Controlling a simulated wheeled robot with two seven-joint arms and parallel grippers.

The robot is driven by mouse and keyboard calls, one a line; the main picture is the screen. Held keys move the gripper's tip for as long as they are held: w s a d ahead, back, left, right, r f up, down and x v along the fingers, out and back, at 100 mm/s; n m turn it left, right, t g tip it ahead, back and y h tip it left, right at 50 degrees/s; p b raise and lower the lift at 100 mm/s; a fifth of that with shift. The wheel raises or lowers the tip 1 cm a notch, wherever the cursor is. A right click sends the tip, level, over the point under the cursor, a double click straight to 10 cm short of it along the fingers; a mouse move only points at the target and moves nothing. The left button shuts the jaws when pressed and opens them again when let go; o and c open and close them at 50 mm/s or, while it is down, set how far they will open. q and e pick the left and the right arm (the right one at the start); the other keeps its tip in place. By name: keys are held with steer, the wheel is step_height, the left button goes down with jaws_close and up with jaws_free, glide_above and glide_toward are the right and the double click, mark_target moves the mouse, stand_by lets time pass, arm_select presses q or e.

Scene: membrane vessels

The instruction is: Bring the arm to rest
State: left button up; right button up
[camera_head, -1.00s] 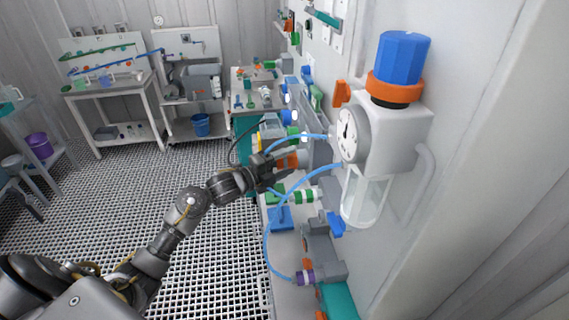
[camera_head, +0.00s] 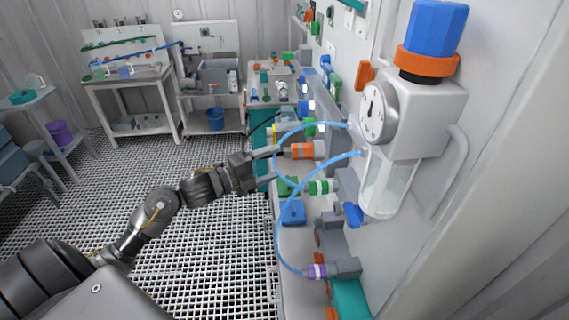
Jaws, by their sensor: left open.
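My left arm comes in from the lower left and reaches toward the wall bench. My left gripper (camera_head: 275,164) is open, with its two fingers pointing right. Its fingertips are close to an orange-collared fitting (camera_head: 302,150) on the bench; nothing shows held between them. I cannot tell whether the upper finger touches the fitting or a blue hose. My right gripper is not in view.
A pressure gauge unit (camera_head: 376,113) with a blue knob (camera_head: 437,37) and clear bowl hangs on the right wall. Blue hoses (camera_head: 279,225) loop beside the bench, one ending at a purple-collared fitting (camera_head: 317,271). Open grated floor (camera_head: 205,260) lies left of the bench.

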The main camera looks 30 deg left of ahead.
arm_select(q)
steer(key=shift+s+a, duration=0.3)
steer(key=shift+s, duration=0.25)
